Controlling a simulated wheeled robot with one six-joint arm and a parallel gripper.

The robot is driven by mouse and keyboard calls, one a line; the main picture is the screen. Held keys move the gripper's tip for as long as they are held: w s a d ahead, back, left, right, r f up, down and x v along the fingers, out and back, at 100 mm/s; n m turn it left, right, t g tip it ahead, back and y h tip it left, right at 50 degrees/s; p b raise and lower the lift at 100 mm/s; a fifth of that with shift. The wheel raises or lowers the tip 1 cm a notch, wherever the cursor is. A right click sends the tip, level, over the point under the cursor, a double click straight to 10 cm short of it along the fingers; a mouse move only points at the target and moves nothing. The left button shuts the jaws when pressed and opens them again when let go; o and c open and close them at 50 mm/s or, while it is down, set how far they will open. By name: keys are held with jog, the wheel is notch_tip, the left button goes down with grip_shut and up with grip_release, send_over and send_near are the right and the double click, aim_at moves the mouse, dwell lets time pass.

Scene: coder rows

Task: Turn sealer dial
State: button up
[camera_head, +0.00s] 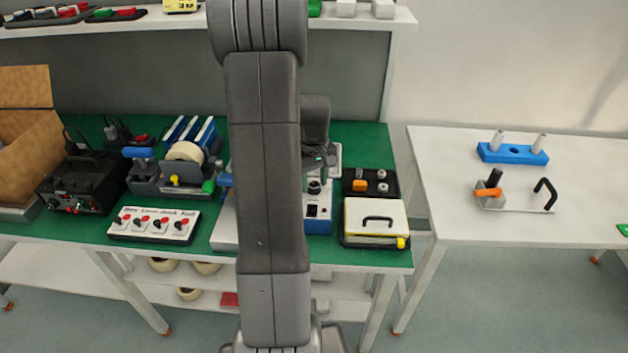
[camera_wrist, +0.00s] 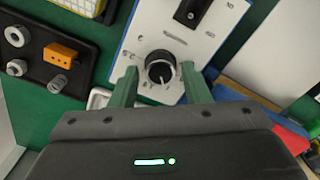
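The sealer (camera_head: 318,218) is a blue box with a white top panel (camera_wrist: 137,42), partly hidden behind my arm in the head view. Its dial (camera_wrist: 160,68) is a round black knob with a pale pointer mark on a ring; it also shows in the head view (camera_head: 315,186). My gripper (camera_wrist: 159,70) is open, with its two green fingers on the left and right of the dial and gaps between them and the knob. I cannot tell whether the fingertips are down at the knob's height. A black switch (camera_wrist: 190,11) sits farther up the panel.
A black tray (camera_head: 350,190) with an orange block (camera_wrist: 62,53) and grey round parts lies beside the sealer. A white-lidded yellow box (camera_head: 375,207) is in front of it. A labelled switch panel (camera_head: 122,235) and tape dispenser (camera_head: 148,180) stand left. A side table (camera_head: 500,222) is right.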

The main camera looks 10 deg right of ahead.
aim_at(314, 185)
jog(key=shift+o, duration=0.4)
notch_tip(314, 185, up, 14)
jog(key=shift+f+p, duration=0.15)
jog(key=shift+p, duration=0.2)
notch_tip(314, 185, down, 14)
jog(key=shift+b, duration=0.35)
dwell(0.4)
